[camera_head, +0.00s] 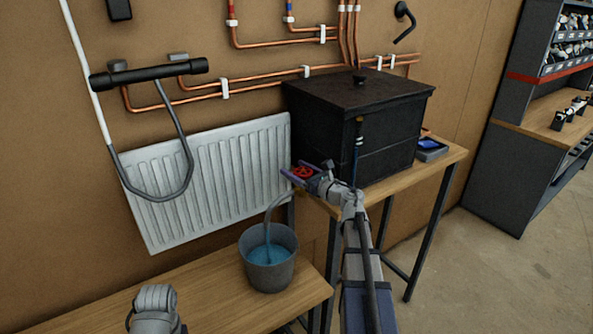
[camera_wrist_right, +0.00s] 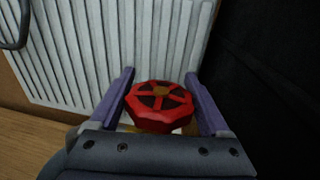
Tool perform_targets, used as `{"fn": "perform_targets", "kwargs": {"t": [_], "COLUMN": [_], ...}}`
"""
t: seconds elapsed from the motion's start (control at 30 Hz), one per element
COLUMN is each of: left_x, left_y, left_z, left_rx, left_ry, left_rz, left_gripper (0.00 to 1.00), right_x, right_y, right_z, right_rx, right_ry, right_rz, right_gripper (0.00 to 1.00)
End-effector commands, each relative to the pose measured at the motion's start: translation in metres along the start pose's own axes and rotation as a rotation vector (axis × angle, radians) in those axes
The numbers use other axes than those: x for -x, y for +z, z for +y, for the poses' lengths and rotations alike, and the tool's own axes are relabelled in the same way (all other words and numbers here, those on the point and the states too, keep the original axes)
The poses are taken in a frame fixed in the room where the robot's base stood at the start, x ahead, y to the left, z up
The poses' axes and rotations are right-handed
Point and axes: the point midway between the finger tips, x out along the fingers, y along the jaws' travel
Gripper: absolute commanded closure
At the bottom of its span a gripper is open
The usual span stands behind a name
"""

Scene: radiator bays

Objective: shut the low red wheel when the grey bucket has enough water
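The grey bucket (camera_head: 268,277) stands on the low wooden bench with blue water (camera_head: 268,254) in it, its surface below the rim. A pale curved stream or hose runs down into it from the radiator's lower right corner. The low red wheel (camera_head: 302,172) is beside the radiator's right end. My right gripper (camera_head: 298,173) is at the wheel, its purple fingers on either side of it. In the right wrist view the red wheel (camera_wrist_right: 160,104) sits between the fingers, which look apart, with small gaps beside it. My left arm shows at the lower left; its gripper is out of view.
The white radiator (camera_head: 215,175) hangs on the wall behind the bench (camera_head: 215,300). A black box (camera_head: 380,140) stands on a wooden table just right of my right gripper. Copper pipes (camera_head: 270,78) run above. Open floor lies at the right before a shelf unit.

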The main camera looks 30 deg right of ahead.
Motion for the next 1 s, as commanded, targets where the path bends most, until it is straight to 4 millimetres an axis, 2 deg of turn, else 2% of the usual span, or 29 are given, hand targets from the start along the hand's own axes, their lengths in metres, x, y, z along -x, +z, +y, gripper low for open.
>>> {"fn": "perform_targets", "kwargs": {"t": [0.33, 0.7, 0.83, 1.0], "left_x": [0.0, 0.0, 0.0, 0.0], "left_y": [0.0, 0.0, 0.0, 0.0], "left_z": [0.0, 0.0, 0.0, 0.0], "left_rx": [0.0, 0.0, 0.0, 0.0], "left_ry": [0.0, 0.0, 0.0, 0.0], "left_rz": [0.0, 0.0, 0.0, 0.0], "left_gripper": [0.5, 0.5, 0.5, 0.5], "right_x": [0.004, 0.061, 0.073, 0.079], "right_y": [0.0, 0.0, 0.0, 0.0], "right_z": [0.0, 0.001, 0.001, 0.0], "right_rx": [0.0, 0.0, 0.0, 0.0], "right_ry": [-0.001, -0.003, -0.001, -0.001], "right_rz": [0.0, 0.0, 0.0, 0.0], "right_gripper": [0.13, 0.13, 0.13, 0.13]}}
